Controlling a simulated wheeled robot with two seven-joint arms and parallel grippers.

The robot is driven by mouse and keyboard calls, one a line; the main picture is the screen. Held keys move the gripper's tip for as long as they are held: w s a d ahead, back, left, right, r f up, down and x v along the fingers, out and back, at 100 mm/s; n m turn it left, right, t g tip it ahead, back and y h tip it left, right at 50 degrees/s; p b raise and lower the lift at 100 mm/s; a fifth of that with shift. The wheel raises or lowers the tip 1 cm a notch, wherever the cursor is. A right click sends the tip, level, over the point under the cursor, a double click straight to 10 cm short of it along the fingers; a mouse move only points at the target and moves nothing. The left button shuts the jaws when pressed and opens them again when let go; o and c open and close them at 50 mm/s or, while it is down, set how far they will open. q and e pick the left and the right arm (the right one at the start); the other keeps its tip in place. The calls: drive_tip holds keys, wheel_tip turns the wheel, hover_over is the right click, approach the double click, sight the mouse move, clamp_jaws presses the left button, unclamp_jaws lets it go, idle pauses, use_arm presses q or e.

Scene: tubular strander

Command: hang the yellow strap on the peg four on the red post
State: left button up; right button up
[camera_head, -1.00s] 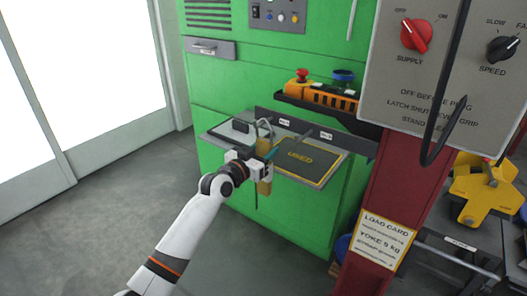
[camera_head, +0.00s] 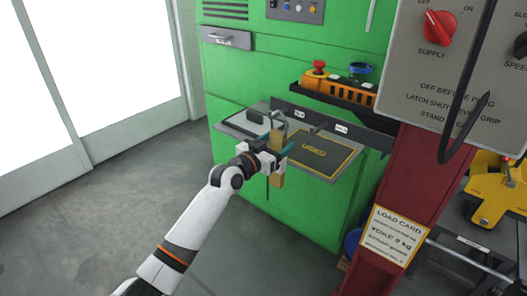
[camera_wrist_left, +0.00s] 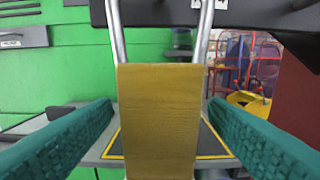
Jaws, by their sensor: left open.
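The yellow strap (camera_head: 278,178) shows as a flat ochre band hanging below a grey metal loop (camera_head: 280,122) at the dark rail (camera_head: 318,120). In the left wrist view the strap (camera_wrist_left: 158,120) hangs upright in the middle, under two metal rods of the loop (camera_wrist_left: 203,35). My left gripper (camera_head: 276,150) is open, with its teal fingers on either side of the strap and visible gaps to it. The red post (camera_head: 392,190) stands to the right, with a load card on it. I cannot make out which peg is four. My right gripper is not in view.
A grey shelf with a black mat marked USED (camera_head: 318,152) lies behind and right of the gripper. An orange control box (camera_head: 337,88) sits above the rail. A grey switch panel (camera_head: 450,75) is at the upper right. The floor at left is open.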

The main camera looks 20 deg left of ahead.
use_arm(q)
drive_tip(key=v, duration=1.1)
drive_tip(key=s+a+f+n+g+y+p, duration=0.1)
drive_tip(key=a+f+n+g+y+p, duration=0.15)
drive_tip(key=f, duration=1.55)
drive_tip(key=s+a+f+g+y+p, duration=0.1)
drive_tip(key=s+f+g+y, duration=0.15)
drive_tip(key=s+f, duration=0.85)
drive_tip(key=s+f+g+y+p, duration=0.1)
drive_tip(key=s+f+g, duration=0.3)
drive_tip(key=s+f, duration=0.75)
drive_tip(key=s+d+f+g, duration=0.1)
drive_tip(key=s+f+g, duration=0.1)
drive_tip(key=s+f, duration=0.3)
drive_tip(key=s+d+f+g+p, duration=0.1)
drive_tip(key=s+f, duration=0.4)
drive_tip(key=s, duration=0.9)
drive_tip(key=s+d+f+g+p, duration=0.1)
drive_tip(key=s+f+g, duration=0.3)
drive_tip(key=s, duration=0.6)
drive_tip(key=shift+f+m, duration=0.45)
drive_tip(key=shift+f, duration=0.45)
